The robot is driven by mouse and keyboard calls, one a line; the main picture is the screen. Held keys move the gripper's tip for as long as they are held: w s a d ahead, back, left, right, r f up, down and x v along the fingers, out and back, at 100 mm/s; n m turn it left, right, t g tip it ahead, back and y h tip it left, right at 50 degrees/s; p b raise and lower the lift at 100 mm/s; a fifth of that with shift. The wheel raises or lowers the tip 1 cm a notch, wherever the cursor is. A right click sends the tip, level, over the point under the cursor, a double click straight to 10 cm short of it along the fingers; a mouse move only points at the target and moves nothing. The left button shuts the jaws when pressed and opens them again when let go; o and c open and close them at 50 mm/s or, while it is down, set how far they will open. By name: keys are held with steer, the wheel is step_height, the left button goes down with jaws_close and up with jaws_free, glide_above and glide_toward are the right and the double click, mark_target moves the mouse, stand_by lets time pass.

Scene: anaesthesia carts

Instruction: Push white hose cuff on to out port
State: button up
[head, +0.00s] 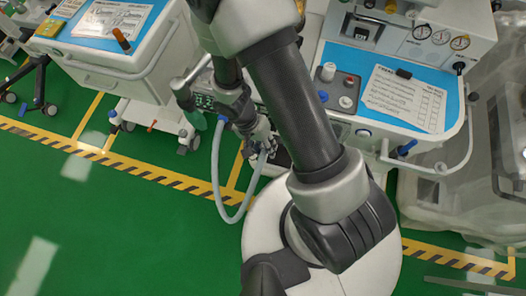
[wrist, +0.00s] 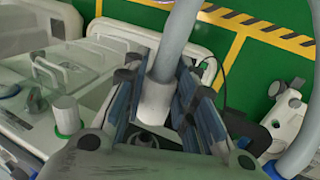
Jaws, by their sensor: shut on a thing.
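My gripper (wrist: 160,103) is shut on the white hose cuff (wrist: 155,104), with a dark blue-grey finger on each side of it. The grey hose (wrist: 174,45) rises from the cuff to the top of the wrist view. A dark round opening (wrist: 146,139) shows just below the cuff's lower end; I cannot tell whether it is the out port or whether they touch. In the head view my gripper (head: 261,143) is small beside the machine, and the hose (head: 216,185) hangs in a loop below it. The cuff is too small to make out there.
A white upright cylinder with a green base ring (wrist: 66,117) stands left of my gripper, near clear housings (wrist: 60,72). A blue-topped cart (head: 340,75) with a paper sheet (head: 404,99) is at the right. Green floor (head: 100,210) is open at the left.

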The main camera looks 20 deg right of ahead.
steer(key=shift+w+d, duration=0.8)
steer(key=shift+w, duration=0.35)
steer(key=shift+b, duration=0.85)
stand_by(1.0)
steer(key=shift+w+d, duration=0.85)
steer(key=shift+w, duration=0.25)
stand_by(0.4)
steer(key=o, duration=1.1)
steer(key=shift+c, duration=0.2)
steer(key=v, duration=1.2)
